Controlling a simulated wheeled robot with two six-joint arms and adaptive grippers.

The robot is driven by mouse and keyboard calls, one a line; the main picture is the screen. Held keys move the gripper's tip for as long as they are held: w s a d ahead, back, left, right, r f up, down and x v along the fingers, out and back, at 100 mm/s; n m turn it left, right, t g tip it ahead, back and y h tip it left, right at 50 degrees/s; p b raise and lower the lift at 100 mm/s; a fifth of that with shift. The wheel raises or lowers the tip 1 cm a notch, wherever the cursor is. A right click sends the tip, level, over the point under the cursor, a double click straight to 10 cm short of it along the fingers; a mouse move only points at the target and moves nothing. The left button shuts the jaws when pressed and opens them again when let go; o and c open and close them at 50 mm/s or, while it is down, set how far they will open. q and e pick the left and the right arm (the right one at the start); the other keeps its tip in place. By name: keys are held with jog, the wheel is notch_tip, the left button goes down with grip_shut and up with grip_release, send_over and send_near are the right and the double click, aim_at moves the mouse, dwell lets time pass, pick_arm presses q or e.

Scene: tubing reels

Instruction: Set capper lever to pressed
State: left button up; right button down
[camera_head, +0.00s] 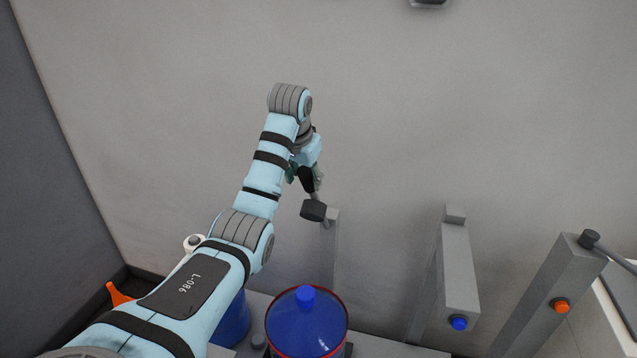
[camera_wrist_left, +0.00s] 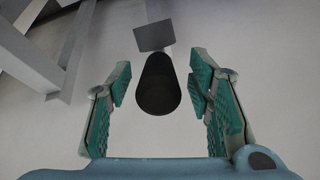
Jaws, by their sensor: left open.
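The capper lever appears to be the one on the grey post in the middle. Its dark grey block (camera_head: 313,210) shows near the top of that post (camera_head: 332,250) in the head view. Its black grip (camera_wrist_left: 158,88) stands between my left fingers in the left wrist view, with the grey block (camera_wrist_left: 154,37) beyond it. My left gripper (camera_head: 306,179) is open around the grip, with a visible gap on both sides. In the head view the fingers partly hide the grip. My right gripper is not in view.
A blue bottle (camera_head: 306,325) with a red rim stands below my left arm. Grey posts with a blue button (camera_head: 459,323) and an orange button (camera_head: 560,306) stand to the right. Another lever (camera_head: 610,252) tops the rightmost post. The wall behind is bare.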

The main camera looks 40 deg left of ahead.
aim_at(307, 191)
pick_arm(q)
jog(key=shift+x, duration=1.8)
jog(key=shift+w+d+r, duration=0.1)
jog(key=shift+w, duration=0.05)
jog(key=shift+c, duration=0.2)
jog(key=shift+c, duration=1.4)
grip_shut()
